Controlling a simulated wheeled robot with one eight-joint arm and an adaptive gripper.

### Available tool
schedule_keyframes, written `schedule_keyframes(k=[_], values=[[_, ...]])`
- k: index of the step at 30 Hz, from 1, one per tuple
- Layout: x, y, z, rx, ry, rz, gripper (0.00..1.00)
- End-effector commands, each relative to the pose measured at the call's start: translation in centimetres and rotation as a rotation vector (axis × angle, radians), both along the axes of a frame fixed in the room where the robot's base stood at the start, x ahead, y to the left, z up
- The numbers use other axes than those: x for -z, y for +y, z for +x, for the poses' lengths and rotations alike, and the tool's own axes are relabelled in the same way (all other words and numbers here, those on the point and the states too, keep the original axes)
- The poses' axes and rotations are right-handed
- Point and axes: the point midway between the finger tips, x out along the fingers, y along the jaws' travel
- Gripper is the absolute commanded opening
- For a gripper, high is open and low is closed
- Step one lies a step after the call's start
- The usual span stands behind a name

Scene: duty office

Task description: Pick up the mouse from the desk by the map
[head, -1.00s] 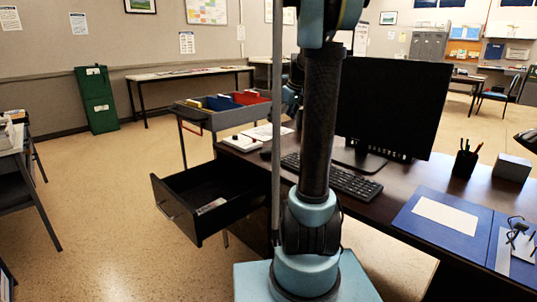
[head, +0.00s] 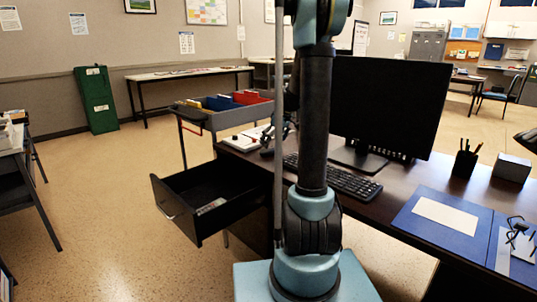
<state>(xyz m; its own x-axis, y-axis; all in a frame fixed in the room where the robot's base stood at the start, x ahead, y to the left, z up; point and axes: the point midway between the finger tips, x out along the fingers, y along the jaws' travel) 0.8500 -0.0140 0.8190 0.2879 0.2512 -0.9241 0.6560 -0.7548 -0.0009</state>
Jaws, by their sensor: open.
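My gripper (head: 277,134) shows as a small dark shape just left of my upright arm link, low over the far left part of the dark desk (head: 400,185). Its jaws are open, and I see nothing held in them. A small dark shape on the desk below it may be the mouse (head: 266,152), but it is too small to be sure. My arm and a thin pole hide part of this area. A pale sheet (head: 251,132) lies on the desk's far left end, partly hidden; I cannot tell whether it is the map.
A black keyboard (head: 345,180) and a large monitor (head: 388,108) stand right of my arm. A white device (head: 238,143) sits at the desk's left end. An open drawer (head: 190,213) juts out below. A folder trolley (head: 228,117) stands behind.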

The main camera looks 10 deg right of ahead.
Motion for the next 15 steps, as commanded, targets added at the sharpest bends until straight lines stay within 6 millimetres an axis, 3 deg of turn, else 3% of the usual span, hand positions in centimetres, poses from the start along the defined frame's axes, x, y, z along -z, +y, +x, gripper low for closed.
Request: schedule_keyframes(k=[9, 15], values=[[3.5, 0.6, 1.1, -0.001, 0.0, 0.0, 1.0], [4.6, 0.9, 1.4, 0.0, 0.0, 0.0, 1.0]])
